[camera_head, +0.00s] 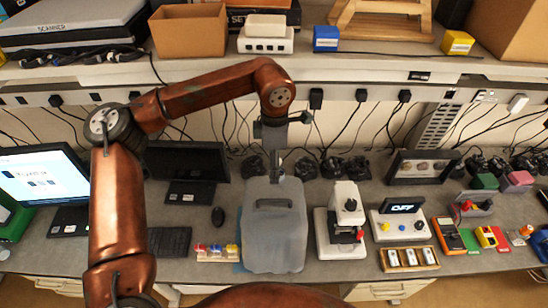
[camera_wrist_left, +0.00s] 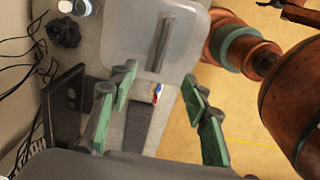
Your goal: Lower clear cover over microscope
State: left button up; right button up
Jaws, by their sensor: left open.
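The clear cover (camera_head: 273,240) is a grey, see-through box with a handle on top. It stands on the bench directly left of the white and black microscope (camera_head: 346,215), which is uncovered. My left gripper (camera_head: 279,160) is above the cover's back edge in the head view. In the left wrist view my left gripper (camera_wrist_left: 162,76) has its green fingers spread apart. The cover (camera_wrist_left: 185,25) and its upright-looking handle lie beyond the fingertips there, with nothing between the fingers. My right gripper is not in view.
A keyboard (camera_head: 170,241), a mouse (camera_head: 218,216) and a small block tray (camera_head: 217,252) are left of the cover. An OFF display box (camera_head: 402,223) and a slotted wooden tray (camera_head: 408,258) stand right of the microscope. Cables and a shelf (camera_head: 370,70) are behind.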

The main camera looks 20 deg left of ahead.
pick_arm(q)
jog(key=b, duration=0.6)
send_over(271, 200)
jog(key=f, duration=0.6)
jog(key=d+f, duration=0.1)
jog(key=f, duration=0.2)
jog(key=shift+w+f, duration=0.2)
jog(key=shift+f, duration=0.1)
jog(key=shift+s+f+b, duration=0.3)
jog(key=shift+f+b, duration=0.05)
jog(key=shift+f, duration=0.15)
jog(key=c, duration=0.3)
jog(key=shift+s+f+t+b, duration=0.2)
jog(key=shift+s+t+b, duration=0.15)
jog(key=shift+t, duration=0.25)
jog(key=shift+t+y, duration=0.3)
jog(key=shift+t, duration=0.2)
jog(key=f, duration=0.2)
jog(key=f+p, duration=0.1)
jog(key=f, duration=0.1)
jog(key=f+p, duration=0.1)
jog(key=f, duration=0.1)
jog(key=shift+w+a+f, duration=0.1)
jog(key=shift+w+a, duration=0.3)
jog(key=shift+w+f, duration=0.15)
jog(key=shift+f, duration=0.4)
jog(key=shift+c, duration=0.8)
grip_shut()
